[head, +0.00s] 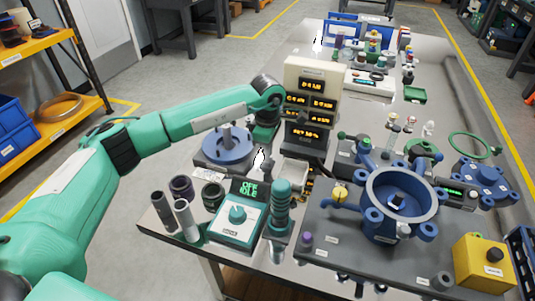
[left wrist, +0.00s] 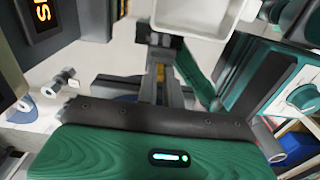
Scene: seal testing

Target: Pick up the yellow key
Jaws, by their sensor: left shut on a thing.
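My left gripper (head: 267,163) reaches down beside the white tray (head: 292,175), between the round blue fixture and the display tower. In the left wrist view its fingers (left wrist: 165,45) are close together, just below the white tray (left wrist: 190,18). A narrow yellow strip (left wrist: 160,72) shows between the fingers; it appears to be the yellow key, mostly hidden by them. In the head view the key cannot be made out at the gripper. My right gripper is not in view.
The display tower (head: 308,105) stands close behind the gripper. The control box (head: 237,215) and green ribbed handle (head: 281,205) stand in front. A large blue ring fixture (head: 372,197) and yellow box (head: 483,262) are at right. The round blue fixture (head: 226,146) is at left.

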